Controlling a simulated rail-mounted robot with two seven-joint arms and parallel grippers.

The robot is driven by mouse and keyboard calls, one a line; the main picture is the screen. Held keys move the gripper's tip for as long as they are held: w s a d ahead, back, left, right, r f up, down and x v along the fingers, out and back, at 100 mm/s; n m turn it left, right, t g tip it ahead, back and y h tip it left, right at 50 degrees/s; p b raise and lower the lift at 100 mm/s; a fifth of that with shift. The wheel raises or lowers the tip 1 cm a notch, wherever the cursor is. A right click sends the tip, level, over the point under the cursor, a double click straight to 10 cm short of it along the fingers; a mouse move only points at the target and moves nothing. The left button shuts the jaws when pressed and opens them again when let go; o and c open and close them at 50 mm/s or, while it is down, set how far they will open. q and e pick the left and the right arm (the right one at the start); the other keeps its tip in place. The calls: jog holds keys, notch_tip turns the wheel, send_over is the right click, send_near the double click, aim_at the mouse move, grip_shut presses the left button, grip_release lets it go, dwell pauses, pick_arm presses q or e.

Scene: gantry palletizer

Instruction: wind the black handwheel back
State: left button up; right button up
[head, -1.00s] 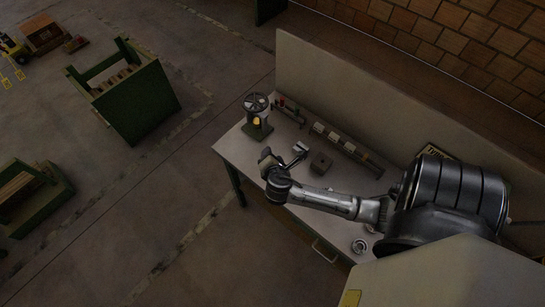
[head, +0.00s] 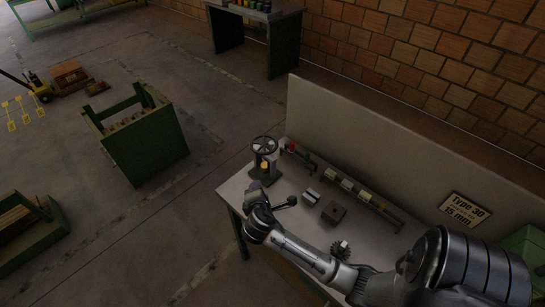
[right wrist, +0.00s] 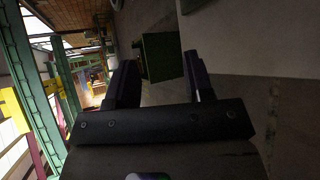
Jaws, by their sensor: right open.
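The dark handwheel (head: 264,146) has a spoked rim and sits on top of a grey stand with an orange spot. It stands at the far left corner of the workbench (head: 236,190) in the head view. My right gripper (head: 272,194) is in front of the stand, apart from the wheel and lower in the picture. In the right wrist view my right gripper (right wrist: 160,70) has its two dark fingers spread with nothing held between them. The handwheel does not show in that view. My left gripper is in neither view.
On the bench are a brown block (head: 333,212), a small pale-topped block (head: 311,196), a long fixture rail (head: 358,193) and a dark toothed part (head: 339,249). A back panel (head: 340,125) rises behind. A green box (head: 145,142) stands on the open floor left.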

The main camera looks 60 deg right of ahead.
jog(key=w+d+f+m+g+h+b, duration=0.1)
jog(key=d+h+b, duration=0.1)
jog(key=d+b, duration=0.25)
jog(key=n+t+h+p, duration=0.1)
jog(key=n+h+p, duration=0.15)
jog(key=n, duration=1.05)
send_near(271, 145)
jog(key=shift+h, duration=0.45)
jog(key=x, duration=0.7)
jog(key=f+x, duration=0.1)
jog(key=x, duration=0.3)
jog(key=shift+w+d, duration=0.1)
jog(key=shift+w, duration=0.1)
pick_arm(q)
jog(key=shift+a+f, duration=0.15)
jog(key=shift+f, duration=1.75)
pick_arm(e)
jog(key=shift+w+d, duration=0.3)
jog(key=shift+d, duration=0.4)
grip_shut()
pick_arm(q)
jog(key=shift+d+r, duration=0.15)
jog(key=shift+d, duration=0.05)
pick_arm(e)
jog(key=shift+r+t, duration=0.1)
jog(key=shift+t, duration=0.2)
